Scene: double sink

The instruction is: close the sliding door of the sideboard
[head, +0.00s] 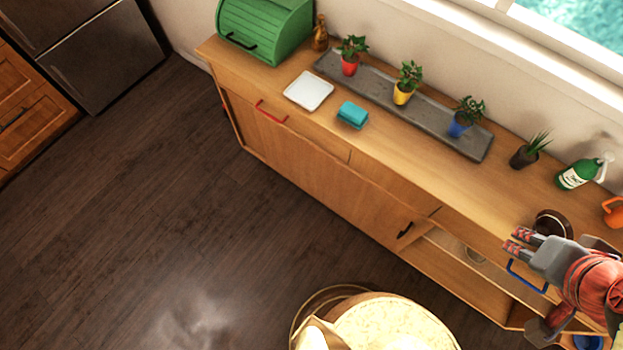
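The wooden sideboard (385,150) runs along the wall under the window. Its sliding door (330,190) is a wooden panel with a black handle (405,230) near its right edge. The door covers the left and middle of the front. To its right the compartment (465,283) stands open, with a shelf and a small vessel (474,256) inside. My gripper (516,241) is at the right, near the sideboard's front edge, apart from the door handle. Its two fingers point left with a gap between them, and nothing shows between them.
A drawer with a blue handle (527,278) is close to my gripper. On top stand a dark round pot (553,223), a green spray bottle (578,174), potted plants on a grey tray (484,150) and a green bread box (262,28). A round cream-topped piece (390,325) stands in front.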

